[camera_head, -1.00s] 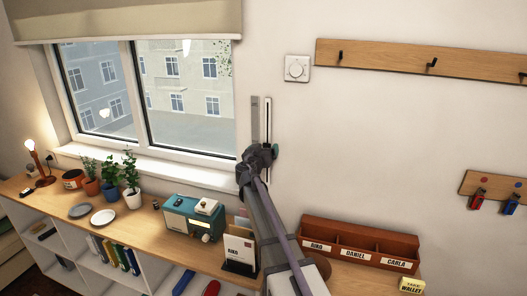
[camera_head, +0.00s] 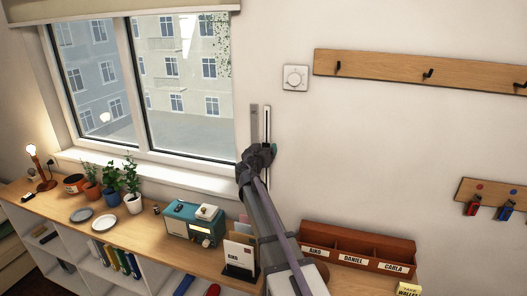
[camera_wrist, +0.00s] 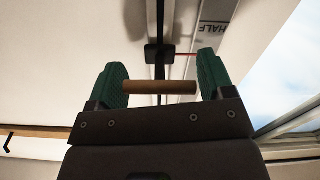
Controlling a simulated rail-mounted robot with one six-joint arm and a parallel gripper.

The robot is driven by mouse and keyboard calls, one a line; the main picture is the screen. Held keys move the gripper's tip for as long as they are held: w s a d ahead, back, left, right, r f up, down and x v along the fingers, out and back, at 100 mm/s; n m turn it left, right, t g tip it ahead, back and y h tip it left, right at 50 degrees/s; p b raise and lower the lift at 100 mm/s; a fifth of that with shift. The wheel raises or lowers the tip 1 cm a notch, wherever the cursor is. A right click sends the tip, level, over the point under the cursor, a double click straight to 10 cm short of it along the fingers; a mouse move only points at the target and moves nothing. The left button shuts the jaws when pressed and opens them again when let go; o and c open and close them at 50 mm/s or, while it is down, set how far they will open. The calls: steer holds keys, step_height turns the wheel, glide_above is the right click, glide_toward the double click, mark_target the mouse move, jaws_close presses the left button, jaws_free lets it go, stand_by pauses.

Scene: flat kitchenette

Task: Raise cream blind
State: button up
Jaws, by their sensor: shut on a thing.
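The cream blind (camera_head: 120,9) hangs at the top of the window, with only its lower part showing at the picture's top edge. Right of the window, a slotted track (camera_head: 266,122) and a grey scale strip (camera_head: 254,125) run up the wall.
A wooden hook rail (camera_head: 390,68) and a white dial (camera_head: 295,78) are on the wall to the right. Below stands a shelf with potted plants (camera_head: 131,178), a teal radio (camera_head: 190,222), a letter holder (camera_head: 240,252) and a name-labelled box (camera_head: 358,243).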

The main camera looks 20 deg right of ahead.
step_height(320, 180, up, 12)
steer(key=p, duration=1.1)
steer(key=shift+w+r, duration=0.15)
steer(key=shift+r, duration=0.05)
steer(key=o, duration=1.1)
steer(key=shift+a, duration=0.2)
steer(key=shift+c, duration=0.2)
steer(key=shift+s+a, duration=0.15)
steer(key=shift+s, duration=0.25)
glide_toward(266, 114)
steer(key=v, duration=0.5)
